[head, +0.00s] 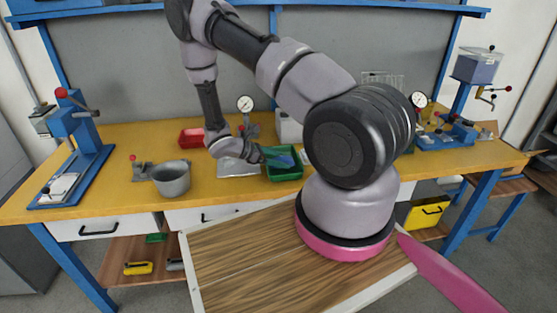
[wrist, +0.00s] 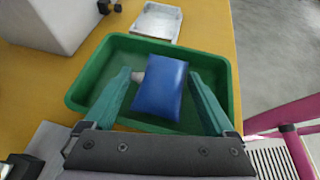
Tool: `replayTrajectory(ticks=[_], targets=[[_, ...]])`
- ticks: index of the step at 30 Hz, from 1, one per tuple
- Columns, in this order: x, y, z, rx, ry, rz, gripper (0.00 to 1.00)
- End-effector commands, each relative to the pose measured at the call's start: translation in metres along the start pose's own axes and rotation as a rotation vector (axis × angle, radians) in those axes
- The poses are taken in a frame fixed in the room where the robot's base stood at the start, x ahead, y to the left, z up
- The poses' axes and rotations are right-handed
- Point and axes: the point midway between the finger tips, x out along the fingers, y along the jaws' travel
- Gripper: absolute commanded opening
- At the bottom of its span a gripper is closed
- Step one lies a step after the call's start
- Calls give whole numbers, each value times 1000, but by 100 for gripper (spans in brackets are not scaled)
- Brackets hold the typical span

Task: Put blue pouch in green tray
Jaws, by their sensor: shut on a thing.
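The blue pouch (wrist: 160,88) is between the teal fingers of my gripper (wrist: 158,78), which is shut on it. A small pale piece (wrist: 138,76) shows at the pouch's left edge; I cannot tell if it belongs to the pouch. The green tray (wrist: 85,75) lies behind and around the pouch in the wrist view, so the pouch is over the tray's opening. I cannot tell if it touches the floor of the tray. In the head view my gripper (head: 272,156) reaches from the left to the green tray (head: 285,177), and the pouch (head: 284,160) shows as a small blue patch there.
A metal dish (wrist: 157,22) stands just beyond the tray in the wrist view. On the yellow bench (head: 120,190) are a grey pot (head: 171,180), a red tray (head: 190,138), a metal plate (head: 238,168) and a blue press (head: 85,150). The bench's front edge is close to the tray.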

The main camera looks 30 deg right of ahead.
Motion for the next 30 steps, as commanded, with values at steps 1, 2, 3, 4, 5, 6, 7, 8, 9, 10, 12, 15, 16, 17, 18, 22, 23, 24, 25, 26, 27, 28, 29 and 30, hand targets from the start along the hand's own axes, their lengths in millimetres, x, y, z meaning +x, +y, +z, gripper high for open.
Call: replayTrajectory(ticks=[1,2,3,4,5,6,7,8,9,10,12,15,16,17,18,22,23,24,25,26,27,28,29,30], targets=[[1,0,-2,0,0,0,37],[1,0,-2,0,0,0,37],[0,0,-2,0,1,1,37],[0,0,-1,1,1,1,37],[0,0,-1,1,1,1,37],[0,0,-1,0,1,1,37],[0,0,-1,0,0,1,37],[1,0,-2,0,0,0,36],[1,0,-3,0,0,0,36],[2,0,-4,0,0,0,36],[2,0,-3,0,0,1,100],[2,0,-3,0,0,1,100],[2,0,-3,0,1,1,100],[2,0,-3,0,0,0,100],[1,0,-3,0,1,0,100],[-5,1,-1,1,2,3,100],[-8,1,-1,1,2,3,100],[-14,1,-1,1,3,4,100],[-20,1,-2,1,3,4,100],[-25,1,-2,1,2,5,100],[-34,1,-2,1,3,5,100],[-41,2,-2,1,3,5,100],[-48,2,-1,3,3,6,100],[-56,2,-1,2,3,6,100]])
